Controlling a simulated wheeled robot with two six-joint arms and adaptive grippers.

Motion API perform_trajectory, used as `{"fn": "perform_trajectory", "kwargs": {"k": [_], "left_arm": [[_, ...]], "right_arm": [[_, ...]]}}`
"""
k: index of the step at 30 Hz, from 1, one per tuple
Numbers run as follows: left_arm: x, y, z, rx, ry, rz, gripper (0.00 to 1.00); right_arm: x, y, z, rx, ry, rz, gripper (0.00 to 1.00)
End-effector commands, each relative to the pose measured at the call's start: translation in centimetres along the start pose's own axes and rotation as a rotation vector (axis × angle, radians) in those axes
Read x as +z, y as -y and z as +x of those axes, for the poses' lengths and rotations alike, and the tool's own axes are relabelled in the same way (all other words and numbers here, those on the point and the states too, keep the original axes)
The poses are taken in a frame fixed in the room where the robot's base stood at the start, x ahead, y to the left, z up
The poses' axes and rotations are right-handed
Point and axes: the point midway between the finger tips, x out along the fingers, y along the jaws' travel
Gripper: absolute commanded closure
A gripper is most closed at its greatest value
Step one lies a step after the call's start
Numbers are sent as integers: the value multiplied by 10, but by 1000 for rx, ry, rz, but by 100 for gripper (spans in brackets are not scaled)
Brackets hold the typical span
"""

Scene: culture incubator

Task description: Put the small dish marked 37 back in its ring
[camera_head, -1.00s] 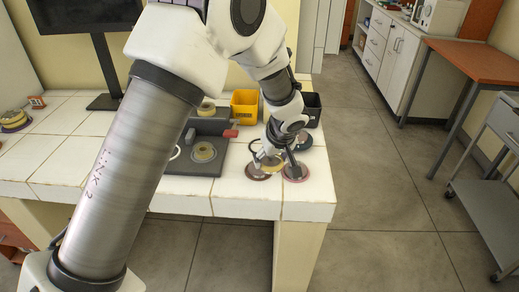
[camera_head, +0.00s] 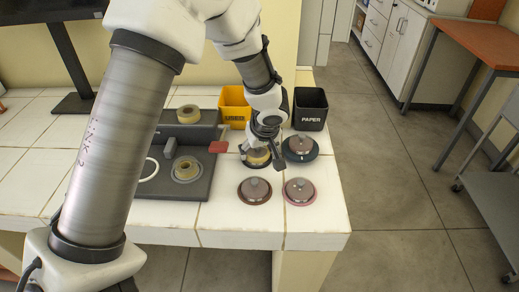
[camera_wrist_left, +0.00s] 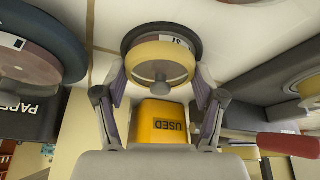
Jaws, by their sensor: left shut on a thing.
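A small yellow dish (camera_head: 257,156) with a pale lid and knob is between the fingers of my left gripper (camera_head: 262,153). My right gripper is out of view.
Lidded dishes stand in a brown ring (camera_head: 254,199), a pink ring (camera_head: 300,201) and a blue ring (camera_head: 314,156) close by. Behind are a yellow USED bin (camera_head: 235,105) and a black PAPER bin (camera_head: 310,113). A grey device (camera_head: 200,186) with a red handle is left.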

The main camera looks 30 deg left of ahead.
Motion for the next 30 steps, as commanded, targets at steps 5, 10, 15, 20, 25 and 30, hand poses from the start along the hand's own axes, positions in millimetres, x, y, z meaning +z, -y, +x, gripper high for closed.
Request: {"fn": "perform_trajectory", "kwargs": {"k": [5, 10, 15, 20, 25, 30], "left_arm": [[1, 0, 2, 1, -1, 0, 79], [1, 0, 3, 0, -1, 1, 17], [1, 0, 3, 0, -1, 1, 5], [1, 0, 3, 0, 0, 1, 5], [-2, 0, -7, 0, -1, 0, 5], [-2, -1, -45, 2, -5, -1, 5]], "right_arm": [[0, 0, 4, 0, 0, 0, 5], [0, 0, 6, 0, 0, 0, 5], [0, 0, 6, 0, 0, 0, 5], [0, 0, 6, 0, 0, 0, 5], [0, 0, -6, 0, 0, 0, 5], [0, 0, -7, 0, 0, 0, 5]]}}
